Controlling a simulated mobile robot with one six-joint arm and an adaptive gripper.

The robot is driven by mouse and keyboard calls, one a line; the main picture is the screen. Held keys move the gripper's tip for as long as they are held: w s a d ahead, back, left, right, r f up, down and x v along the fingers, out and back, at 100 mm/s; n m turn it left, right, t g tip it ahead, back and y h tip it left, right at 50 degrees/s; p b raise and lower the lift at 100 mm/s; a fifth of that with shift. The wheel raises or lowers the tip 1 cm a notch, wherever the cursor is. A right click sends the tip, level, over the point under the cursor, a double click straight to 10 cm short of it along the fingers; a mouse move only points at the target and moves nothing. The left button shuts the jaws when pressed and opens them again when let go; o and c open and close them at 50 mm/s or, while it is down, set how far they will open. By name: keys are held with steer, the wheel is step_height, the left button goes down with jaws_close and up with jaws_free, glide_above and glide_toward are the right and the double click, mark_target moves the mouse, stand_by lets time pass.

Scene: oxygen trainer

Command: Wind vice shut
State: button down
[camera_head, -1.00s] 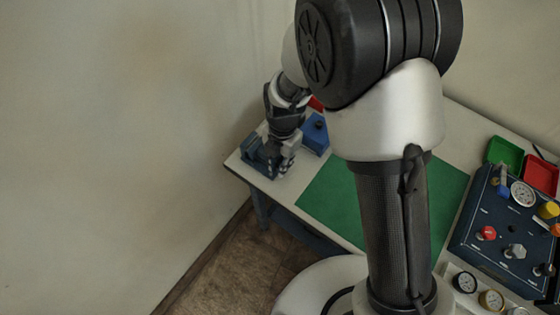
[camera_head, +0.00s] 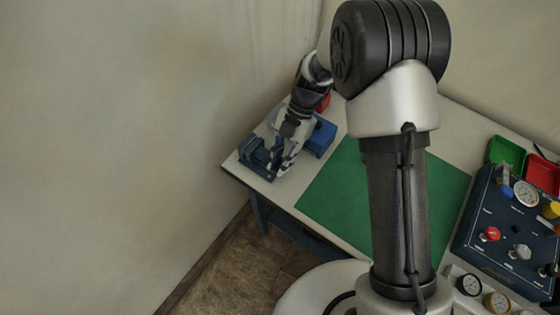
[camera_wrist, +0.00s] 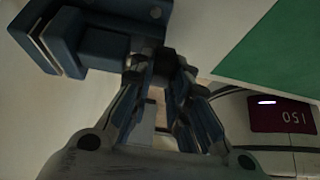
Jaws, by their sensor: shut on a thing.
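The blue vice (camera_head: 254,156) stands at the left end of the bench. In the wrist view its blue body and jaws (camera_wrist: 98,45) fill the top left, with a gap between the jaw plates. My gripper (camera_head: 280,168) is at the vice's right side. In the wrist view my gripper (camera_wrist: 160,72) has its fingertips closed around a dark part at the end of the vice, apparently its handle. The fingers hide most of that handle, so its exact shape cannot be told.
A blue box (camera_head: 321,138) stands just behind my gripper. A green mat (camera_head: 335,195) lies to the right, clear of objects where visible. The blue trainer panel (camera_head: 490,255), a green tray (camera_head: 505,151) and a red tray (camera_head: 543,173) are farther right. A wall is close on the left.

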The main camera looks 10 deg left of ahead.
stand_by(0.3)
steer(key=c, duration=1.8)
jaws_free()
steer(key=shift+d, duration=0.1)
steer(key=v, duration=1.2)
